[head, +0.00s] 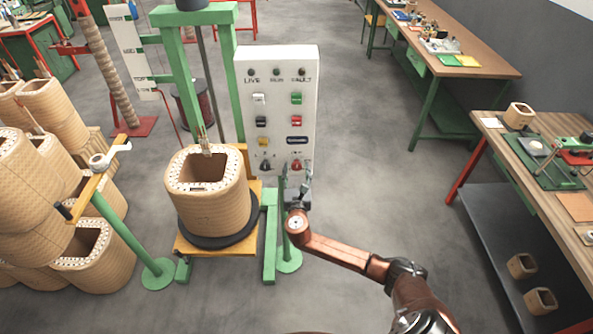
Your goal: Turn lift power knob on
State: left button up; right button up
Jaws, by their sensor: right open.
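A white control panel (277,105) stands upright near the middle of the head view. Its bottom row has a dark rotary knob (265,166) on the left and a red rotary knob (296,165) on the right. The lettering above the knobs is too small to read, so I cannot tell which is lift power. My right gripper (299,182) is open just below the red knob, at the panel's lower right. I cannot tell whether it touches the knob. My left gripper is not in view.
A green lift frame (163,20) and a large wound coil (211,208) on a wooden platform stand left of the panel. A thin green post (283,215) rises beside my gripper. Stacked coils fill the left. Benches (470,60) line the right; the floor between is clear.

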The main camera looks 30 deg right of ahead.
jog(key=c, duration=1.2)
jog(key=shift+o, duration=0.2)
